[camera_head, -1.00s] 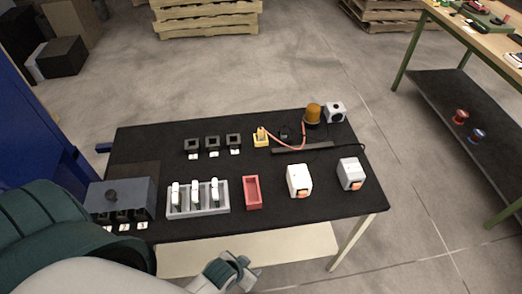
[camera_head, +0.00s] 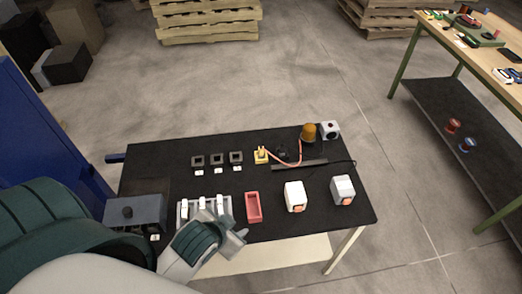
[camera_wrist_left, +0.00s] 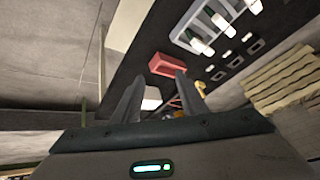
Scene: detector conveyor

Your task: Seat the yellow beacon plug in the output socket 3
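The yellow plug (camera_head: 261,155) stands at the back middle of the black table, with an orange cord running to the amber beacon (camera_head: 309,132). In the left wrist view a small yellow piece (camera_wrist_left: 200,88) shows beyond the fingers. A grey box (camera_head: 135,212) with a knob on top stands at the table's left; my arm partly hides its front openings and labels. Which opening is socket 3 cannot be read. My left gripper (camera_head: 240,237) is open and empty at the table's front edge, well in front of the plug. Its fingers (camera_wrist_left: 158,95) are apart. My right gripper is out of view.
Three dark square frames (camera_head: 216,159) with white labels stand left of the plug. A grey rack (camera_head: 183,212) with white pieces, a red tray (camera_head: 253,207) and two white boxes (camera_head: 294,196) (camera_head: 342,190) line the front. A dark bar (camera_head: 299,165) lies behind them.

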